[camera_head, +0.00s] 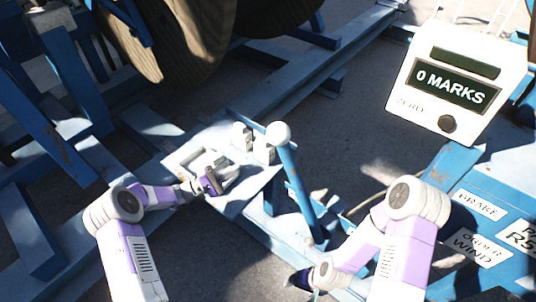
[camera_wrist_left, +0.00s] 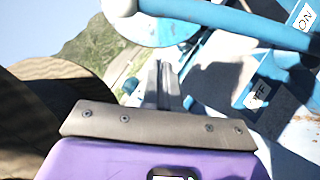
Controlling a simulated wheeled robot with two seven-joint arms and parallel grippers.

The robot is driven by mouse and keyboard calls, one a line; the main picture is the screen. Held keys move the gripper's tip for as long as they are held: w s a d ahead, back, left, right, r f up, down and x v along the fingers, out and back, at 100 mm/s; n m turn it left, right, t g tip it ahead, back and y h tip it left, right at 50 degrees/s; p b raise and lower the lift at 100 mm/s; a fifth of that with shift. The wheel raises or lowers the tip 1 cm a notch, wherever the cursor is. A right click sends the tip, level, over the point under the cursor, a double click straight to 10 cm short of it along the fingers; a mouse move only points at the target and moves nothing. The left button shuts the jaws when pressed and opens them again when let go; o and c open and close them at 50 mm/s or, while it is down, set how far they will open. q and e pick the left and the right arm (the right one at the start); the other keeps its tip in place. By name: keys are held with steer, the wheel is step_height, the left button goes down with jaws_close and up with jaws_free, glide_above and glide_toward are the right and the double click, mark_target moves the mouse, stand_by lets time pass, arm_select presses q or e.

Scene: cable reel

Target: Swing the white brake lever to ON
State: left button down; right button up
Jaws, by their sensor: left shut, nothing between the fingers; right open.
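The brake lever is a blue rod (camera_head: 301,192) topped by a white ball knob (camera_head: 278,134), standing tilted in the middle of the head view. The white knob also shows at the top of the left wrist view (camera_wrist_left: 165,25). There, an ON label (camera_wrist_left: 305,16) and an OFF label (camera_wrist_left: 258,94), partly cut off or shaded, sit on blue parts at the right. My left gripper (camera_head: 212,182) is shut and empty, left of and apart from the lever; its fingers (camera_wrist_left: 162,80) point towards the knob's side. My right gripper (camera_head: 300,280) is low, near the lever's foot, partly hidden by its arm.
A white counter box (camera_head: 460,78) reading 0 MARKS stands at the upper right. A blue panel with a BRAKE label (camera_head: 478,205) lies below it. A large wooden reel (camera_head: 185,40) and blue frame beams (camera_head: 300,85) fill the back. Grey bracket parts (camera_head: 205,160) sit beside my left gripper.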

arm_select(q)
steer(key=shift+s, duration=0.15)
steer(key=shift+d, duration=0.1)
steer(key=s+r+x, duration=0.1)
steer(key=s+x, duration=0.1)
steer(key=x, duration=1)
steer(key=shift+d, duration=0.7)
steer(key=shift+s+r, duration=0.1)
steer(key=shift+r, duration=0.05)
